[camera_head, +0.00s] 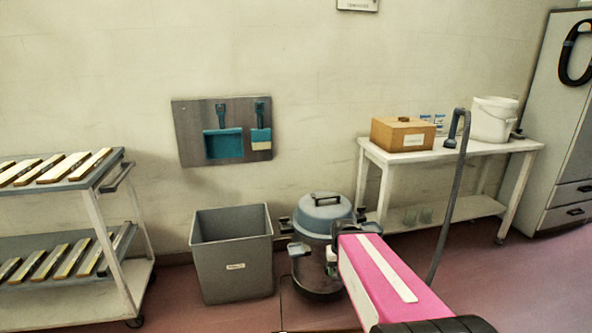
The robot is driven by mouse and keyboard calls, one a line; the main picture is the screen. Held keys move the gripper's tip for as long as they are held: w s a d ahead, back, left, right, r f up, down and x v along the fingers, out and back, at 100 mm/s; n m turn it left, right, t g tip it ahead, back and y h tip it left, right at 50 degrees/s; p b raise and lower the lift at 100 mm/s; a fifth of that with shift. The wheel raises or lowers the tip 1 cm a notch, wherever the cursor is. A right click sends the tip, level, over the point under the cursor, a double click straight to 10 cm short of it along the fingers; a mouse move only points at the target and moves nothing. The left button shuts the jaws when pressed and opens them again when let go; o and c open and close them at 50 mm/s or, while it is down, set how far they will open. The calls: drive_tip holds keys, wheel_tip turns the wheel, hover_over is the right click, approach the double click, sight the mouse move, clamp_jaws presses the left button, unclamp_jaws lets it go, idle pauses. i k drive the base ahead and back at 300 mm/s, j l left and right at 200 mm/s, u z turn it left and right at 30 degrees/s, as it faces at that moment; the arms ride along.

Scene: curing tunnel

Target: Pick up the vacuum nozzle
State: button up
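A round vacuum cleaner with a grey-blue lid and black handle (322,208) stands on the floor left of the white table. A grey wand (446,205) rises to the right of my pink arm, with a dark curved grip at its top. Its lower end is hidden behind my arm, so I cannot make out a separate nozzle there. My pink arm reaches from the lower right toward the vacuum. My gripper (325,250) is at its far end, in front of the vacuum body. Its dark parts blend with the vacuum, so its opening and any contact are unclear.
A grey bin (232,254) stands left of the vacuum. A trolley (120,255) with several wooden bars is at far left. The white table (462,155) carries a wooden box (402,134) and white bucket (493,120). A grey cabinet (570,130) is at right. Floor at lower right is clear.

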sight(450, 142)
drive_tip(key=i+l+z, duration=0.1)
drive_tip(key=z, duration=0.35)
drive_tip(key=i+z, duration=0.1)
drive_tip(key=z, duration=0.4)
drive_tip(key=i+z, duration=0.1)
drive_tip(key=z, duration=0.35)
drive_tip(key=i+z, duration=0.15)
drive_tip(key=z, duration=0.35)
